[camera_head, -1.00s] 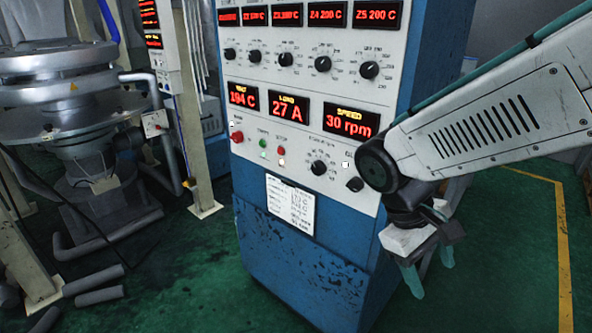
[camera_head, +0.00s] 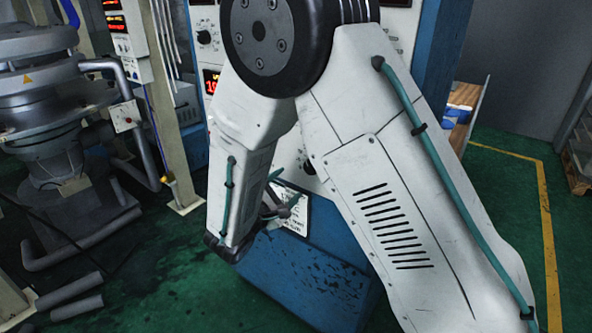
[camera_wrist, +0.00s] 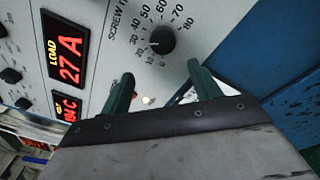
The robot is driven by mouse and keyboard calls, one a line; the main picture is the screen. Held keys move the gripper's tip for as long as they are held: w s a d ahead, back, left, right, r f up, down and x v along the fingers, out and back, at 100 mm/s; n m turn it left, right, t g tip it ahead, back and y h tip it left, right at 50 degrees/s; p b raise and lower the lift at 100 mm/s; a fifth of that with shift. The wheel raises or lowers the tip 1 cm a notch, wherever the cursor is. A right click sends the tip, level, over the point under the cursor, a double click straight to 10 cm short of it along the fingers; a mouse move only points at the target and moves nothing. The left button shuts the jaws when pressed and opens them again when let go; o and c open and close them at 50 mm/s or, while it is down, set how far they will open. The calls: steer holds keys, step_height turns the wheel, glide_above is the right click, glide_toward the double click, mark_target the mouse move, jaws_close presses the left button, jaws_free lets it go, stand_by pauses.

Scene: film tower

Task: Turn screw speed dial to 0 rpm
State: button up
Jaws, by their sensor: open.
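The screw speed dial (camera_wrist: 162,40) is a black round knob on the pale panel in the wrist view. My gripper (camera_wrist: 160,82) is open, with one green finger on each side of the view below the dial. The fingers are apart from the knob, with nothing between them. In the head view my arm hides most of the panel and the speed display. A dark knob (camera_head: 308,167), probably this dial, shows between my arm links.
The load display (camera_wrist: 69,60) reads 27 A, left of the dial. A lit white button (camera_wrist: 148,100) is between the fingers in the picture. The blue cabinet (camera_head: 300,275) stands ahead, with round machinery (camera_head: 55,110) to its left. Green floor is open at right.

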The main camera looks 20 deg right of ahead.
mark_target(309, 169)
steer(key=x, duration=0.5)
steer(key=s+d+x, duration=0.1)
steer(key=x, duration=0.2)
steer(key=shift+w+d, duration=0.2)
steer(key=shift+w, duration=0.05)
steer(key=shift+a, duration=0.1)
steer(key=c, duration=1)
steer(key=shift+o, duration=0.2)
steer(key=shift+a, duration=0.25)
steer(key=shift+d, duration=0.15)
